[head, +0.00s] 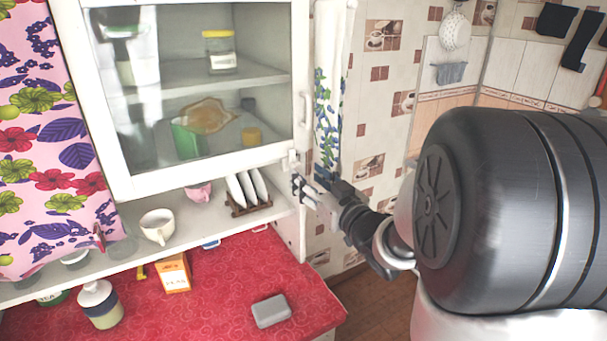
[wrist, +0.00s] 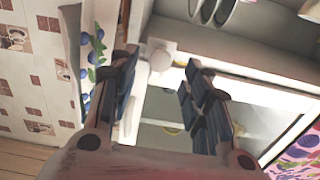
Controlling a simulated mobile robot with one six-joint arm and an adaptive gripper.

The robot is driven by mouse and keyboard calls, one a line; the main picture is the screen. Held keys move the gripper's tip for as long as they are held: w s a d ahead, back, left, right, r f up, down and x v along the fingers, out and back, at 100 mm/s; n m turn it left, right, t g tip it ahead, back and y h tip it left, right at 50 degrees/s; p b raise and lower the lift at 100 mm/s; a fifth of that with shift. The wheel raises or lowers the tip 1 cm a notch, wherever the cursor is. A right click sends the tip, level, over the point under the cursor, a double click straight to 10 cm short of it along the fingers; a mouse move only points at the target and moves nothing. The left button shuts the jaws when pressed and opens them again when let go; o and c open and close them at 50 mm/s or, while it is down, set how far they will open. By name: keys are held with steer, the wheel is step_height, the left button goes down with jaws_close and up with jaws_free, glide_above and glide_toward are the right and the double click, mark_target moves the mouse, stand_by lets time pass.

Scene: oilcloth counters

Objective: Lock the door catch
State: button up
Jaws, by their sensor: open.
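The glass cabinet door (head: 205,171) has a white frame and stands in front of the upper shelves. It looks shut or nearly so. The door catch (head: 293,158) is a small white piece at the door's lower right corner; in the wrist view a pale round knob (wrist: 160,55) shows there. My gripper (head: 311,184) is just below and right of the catch. In the wrist view its dark-padded fingers (wrist: 160,82) are spread, with the knob just beyond the gap between them. Nothing is held. I cannot tell which way the catch is turned.
A plate rack (head: 252,208), a white cup (head: 158,227) and a pink cup (head: 199,192) stand on the open shelf below the door. A grey box (head: 271,311) and an orange carton (head: 173,273) are on the red counter (head: 235,285). A door handle (head: 308,110) is above my gripper.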

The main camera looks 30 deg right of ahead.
steer(key=s, duration=0.8)
steer(key=shift+s, duration=0.3)
steer(key=shift+d, duration=0.15)
